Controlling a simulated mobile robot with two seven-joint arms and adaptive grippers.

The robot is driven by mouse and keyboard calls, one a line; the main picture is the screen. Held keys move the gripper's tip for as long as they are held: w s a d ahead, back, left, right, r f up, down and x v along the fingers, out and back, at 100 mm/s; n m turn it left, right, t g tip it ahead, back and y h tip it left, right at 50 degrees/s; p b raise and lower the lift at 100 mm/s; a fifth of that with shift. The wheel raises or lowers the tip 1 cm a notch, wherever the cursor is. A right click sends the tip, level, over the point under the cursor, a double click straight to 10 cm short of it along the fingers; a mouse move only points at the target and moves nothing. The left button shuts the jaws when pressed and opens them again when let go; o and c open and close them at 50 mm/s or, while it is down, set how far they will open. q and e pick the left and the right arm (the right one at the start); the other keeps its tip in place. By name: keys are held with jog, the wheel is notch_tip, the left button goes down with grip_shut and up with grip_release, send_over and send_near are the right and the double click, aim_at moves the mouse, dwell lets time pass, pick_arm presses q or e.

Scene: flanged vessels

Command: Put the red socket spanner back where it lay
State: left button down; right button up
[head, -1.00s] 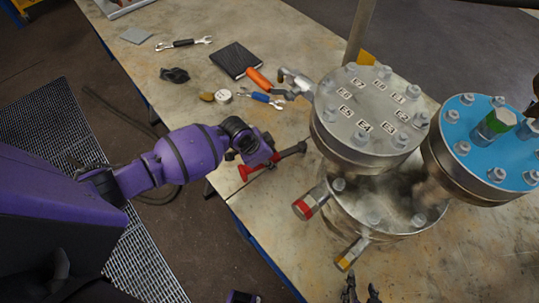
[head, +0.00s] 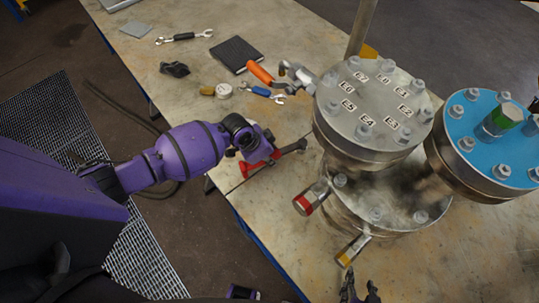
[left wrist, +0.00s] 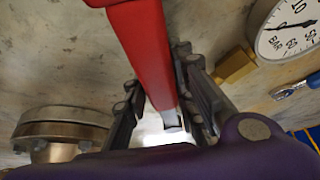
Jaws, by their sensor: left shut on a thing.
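The red socket spanner (head: 247,169) has a red handle and a dark socket end, which points right toward the bolted vessel. My left gripper (head: 264,155), on the purple arm, is shut on its handle over the near left part of the workbench. In the left wrist view the red spanner (left wrist: 143,45) runs between the two dark fingers (left wrist: 158,105). I cannot tell whether the spanner touches the bench. My right gripper (head: 360,291) shows only its dark fingertips at the bottom edge; they are apart with nothing seen between them.
The grey-topped flanged vessel (head: 372,105) and the blue-topped one (head: 490,140) stand to the right. A red-banded stub (head: 305,203) and a yellow-banded one (head: 350,250) stick out low. An orange-handled tool (head: 260,72), a blue-handled spanner (head: 262,92) and a pressure gauge (head: 223,91) lie behind.

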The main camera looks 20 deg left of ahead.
pick_arm(q)
jog(key=c, duration=1.5)
grip_release()
pick_arm(e)
jog(key=shift+s, duration=0.1)
pick_arm(q)
jog(key=shift+o, duration=0.6)
pick_arm(e)
jog(key=shift+r, duration=0.1)
pick_arm(q)
jog(key=v, duration=1.1)
jog(key=shift+a+r, duration=0.1)
jog(key=shift+r, duration=0.3)
